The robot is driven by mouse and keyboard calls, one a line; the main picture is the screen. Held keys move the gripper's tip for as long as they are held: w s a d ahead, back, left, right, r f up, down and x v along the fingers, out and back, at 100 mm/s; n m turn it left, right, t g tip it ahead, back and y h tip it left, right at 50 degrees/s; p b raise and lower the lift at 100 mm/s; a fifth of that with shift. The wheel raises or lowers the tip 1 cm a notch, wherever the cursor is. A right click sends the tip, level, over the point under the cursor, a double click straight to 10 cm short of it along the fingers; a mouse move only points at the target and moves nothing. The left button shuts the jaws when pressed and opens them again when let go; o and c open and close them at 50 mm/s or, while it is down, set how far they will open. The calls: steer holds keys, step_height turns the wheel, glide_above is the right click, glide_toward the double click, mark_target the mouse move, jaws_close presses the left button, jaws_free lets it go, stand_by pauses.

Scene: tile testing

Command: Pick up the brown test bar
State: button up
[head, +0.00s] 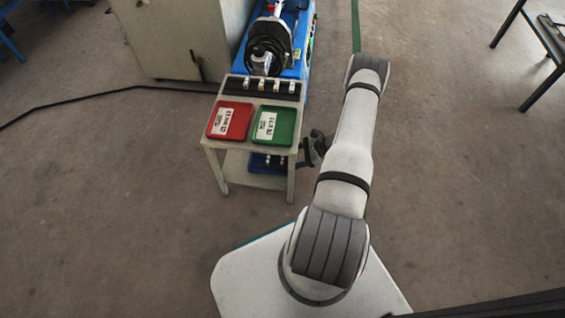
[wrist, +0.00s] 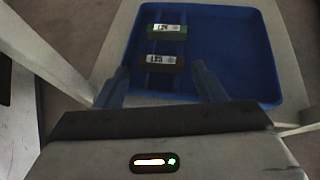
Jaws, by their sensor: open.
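The brown test bar (wrist: 166,68) lies in a blue tray (wrist: 240,58), with a white label on its top. In the wrist view it appears between and slightly beyond the fingertips of my gripper (wrist: 161,75). My gripper is open and empty, one finger on each side of the bar in the picture; I cannot tell how high it is above the tray. In the head view my gripper (head: 314,149) is at the right side of a small trolley, by its lower shelf, and the blue tray (head: 262,169) is partly hidden under the trolley top.
A green bar (wrist: 167,36) lies just behind the brown one in the same tray. The trolley top (head: 240,147) carries a red tray (head: 241,129) and a green tray (head: 264,136). Trolley legs (head: 291,184) stand close to my gripper. Open floor lies to the right.

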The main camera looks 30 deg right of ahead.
mark_target(282, 161)
steer(key=shift+x, duration=1.25)
steer(key=c, duration=0.7)
steer(key=shift+r, duration=0.1)
